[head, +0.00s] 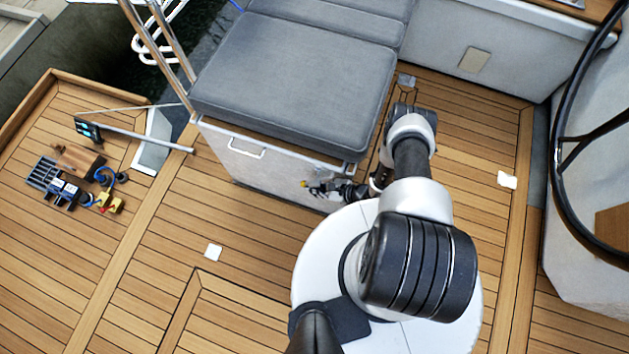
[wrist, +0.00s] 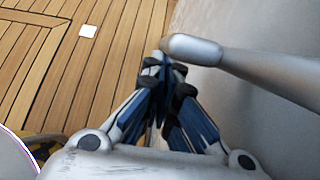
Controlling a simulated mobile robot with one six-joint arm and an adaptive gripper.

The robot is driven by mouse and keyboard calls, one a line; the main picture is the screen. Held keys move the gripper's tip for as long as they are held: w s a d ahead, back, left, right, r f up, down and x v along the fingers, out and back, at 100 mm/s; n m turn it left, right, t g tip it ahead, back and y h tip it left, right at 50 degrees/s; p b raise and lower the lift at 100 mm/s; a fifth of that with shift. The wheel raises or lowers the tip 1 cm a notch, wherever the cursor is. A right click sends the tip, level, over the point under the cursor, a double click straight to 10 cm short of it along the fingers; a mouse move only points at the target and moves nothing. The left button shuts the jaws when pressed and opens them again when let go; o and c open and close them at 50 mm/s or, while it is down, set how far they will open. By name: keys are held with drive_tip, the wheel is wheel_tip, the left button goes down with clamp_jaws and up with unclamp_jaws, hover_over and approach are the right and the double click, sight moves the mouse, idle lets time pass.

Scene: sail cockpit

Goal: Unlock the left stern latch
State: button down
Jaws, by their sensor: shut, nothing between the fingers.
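A grey rounded metal bar (wrist: 195,50) runs along the pale locker face in the wrist view; it looks like a latch lever, but I cannot tell whether it is the left stern latch. My gripper (wrist: 160,65) is shut and empty, its fingertips close beside the bar's rounded end. Whether they touch it I cannot tell. In the head view my gripper (head: 309,187) is low in front of the white seat locker (head: 225,158), near its right end. The bar is too small to make out clearly there. A white handle (head: 248,149) is on the locker's left part.
Grey cushions (head: 290,85) top the locker. A steering wheel (head: 562,150) stands at the right. Tools and a wooden block (head: 78,160) lie on the deck at the left. White squares (head: 212,252) lie on the teak floor, which is otherwise open left of my base.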

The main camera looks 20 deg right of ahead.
drive_tip(key=shift+a+y, duration=0.15)
drive_tip(key=shift+y, duration=0.15)
idle(1.5)
